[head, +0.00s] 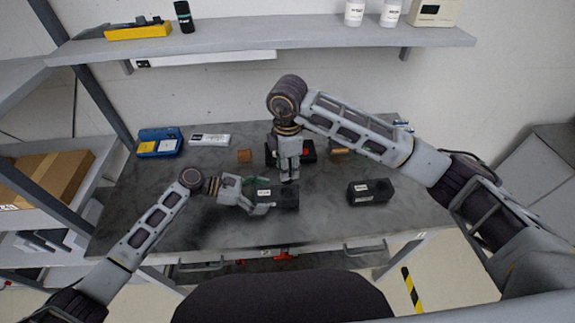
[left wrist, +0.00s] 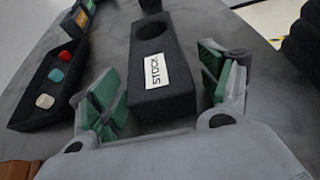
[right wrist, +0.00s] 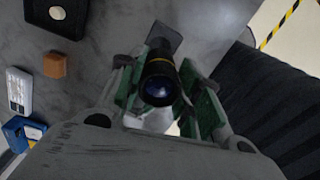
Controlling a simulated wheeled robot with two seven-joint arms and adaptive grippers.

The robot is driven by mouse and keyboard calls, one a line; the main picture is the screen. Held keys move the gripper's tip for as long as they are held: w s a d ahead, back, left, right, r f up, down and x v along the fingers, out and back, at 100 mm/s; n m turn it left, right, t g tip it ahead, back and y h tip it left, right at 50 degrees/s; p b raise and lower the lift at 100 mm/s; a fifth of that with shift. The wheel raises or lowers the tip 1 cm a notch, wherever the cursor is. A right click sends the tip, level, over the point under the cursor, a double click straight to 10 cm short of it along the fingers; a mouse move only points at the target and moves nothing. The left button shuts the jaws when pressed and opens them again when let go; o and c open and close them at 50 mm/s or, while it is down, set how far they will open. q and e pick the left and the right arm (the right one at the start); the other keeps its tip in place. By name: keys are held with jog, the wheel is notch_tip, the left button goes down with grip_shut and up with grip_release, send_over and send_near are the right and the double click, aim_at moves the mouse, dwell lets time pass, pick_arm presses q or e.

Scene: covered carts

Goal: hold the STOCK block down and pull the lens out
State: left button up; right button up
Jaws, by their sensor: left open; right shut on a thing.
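The black STOCK block (head: 286,198) lies on the grey bench, and its white label and empty round hole show in the left wrist view (left wrist: 163,100). My left gripper (head: 258,201) is open, with its green-padded fingers (left wrist: 165,88) on either side of the block. A gap shows between the pads and the block. My right gripper (head: 290,176) points down just behind the block. In the right wrist view it (right wrist: 165,92) is shut on the lens (right wrist: 158,80), a black cylinder with a yellow ring, held clear of the hole. The head view hides the lens.
Another labelled black block (head: 371,191) lies to the right. Behind my right gripper is a black tray (head: 309,154) with coloured round pieces. A brown cube (head: 245,155), a white box (head: 210,140) and a blue case (head: 159,143) stand back left. A shelf (head: 250,41) hangs above.

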pick_arm(q)
jog(key=shift+a, duration=0.1)
jog(key=v, duration=1.1)
jog(key=shift+a+r, duration=0.1)
jog(key=shift+a, duration=0.25)
jog(key=shift+s, duration=0.1)
